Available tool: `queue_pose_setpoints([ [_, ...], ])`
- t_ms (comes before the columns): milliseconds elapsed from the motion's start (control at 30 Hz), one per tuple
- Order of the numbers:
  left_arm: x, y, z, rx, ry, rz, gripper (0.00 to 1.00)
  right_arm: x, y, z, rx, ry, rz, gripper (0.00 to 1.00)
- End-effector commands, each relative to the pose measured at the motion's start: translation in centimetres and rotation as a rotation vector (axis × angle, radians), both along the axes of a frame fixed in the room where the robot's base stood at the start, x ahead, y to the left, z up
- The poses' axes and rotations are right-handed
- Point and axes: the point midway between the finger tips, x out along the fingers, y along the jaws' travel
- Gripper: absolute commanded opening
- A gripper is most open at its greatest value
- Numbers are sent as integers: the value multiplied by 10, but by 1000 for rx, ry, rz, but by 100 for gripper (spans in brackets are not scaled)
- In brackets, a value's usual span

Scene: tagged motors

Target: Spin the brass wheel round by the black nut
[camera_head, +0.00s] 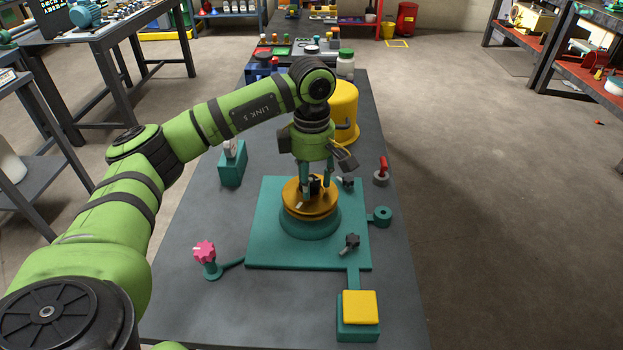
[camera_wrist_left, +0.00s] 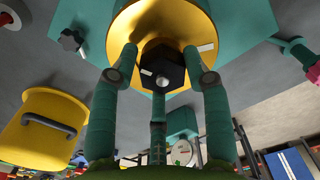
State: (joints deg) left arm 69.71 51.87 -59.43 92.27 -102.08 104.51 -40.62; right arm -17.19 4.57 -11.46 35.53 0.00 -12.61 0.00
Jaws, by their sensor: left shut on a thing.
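The brass wheel (camera_head: 311,201) sits on a round teal base (camera_head: 310,221) on a square teal plate (camera_head: 262,250). The black nut (camera_head: 314,184) stands at the wheel's centre. It also shows in the left wrist view (camera_wrist_left: 162,72), a dark block with a pale round centre. My left gripper (camera_head: 314,192) comes down from above with its fingers around the nut, shut on it. In the left wrist view, the gripper's fingers (camera_wrist_left: 160,75) surround the nut, and the wheel (camera_wrist_left: 136,32) spreads behind them with a pale mark. My right gripper is not in view.
A pink knob (camera_head: 204,252) stands left of the plate. A yellow-topped teal block (camera_head: 360,307) sits in front. Dark star knobs (camera_head: 350,242) are on the plate's right side. A yellow canister (camera_head: 344,108) and a red-handled item (camera_head: 381,171) stand behind and right.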

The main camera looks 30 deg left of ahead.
Motion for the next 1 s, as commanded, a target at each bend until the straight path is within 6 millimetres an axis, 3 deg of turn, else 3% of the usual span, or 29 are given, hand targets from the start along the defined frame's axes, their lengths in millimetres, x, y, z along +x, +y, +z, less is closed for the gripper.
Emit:
queue_pose_setpoints([
  [33, 1, 2, 0, 4, -3, -27, 56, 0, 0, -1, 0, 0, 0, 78],
  [133, 0, 2, 0, 3, -2, -21, 78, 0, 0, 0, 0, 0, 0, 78],
  [567, 0, 1, 5, 1, -2, -21, 78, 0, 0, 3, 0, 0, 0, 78],
  [1000, 0, 0, 49, 0, -2, -20, 78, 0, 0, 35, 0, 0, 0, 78],
])
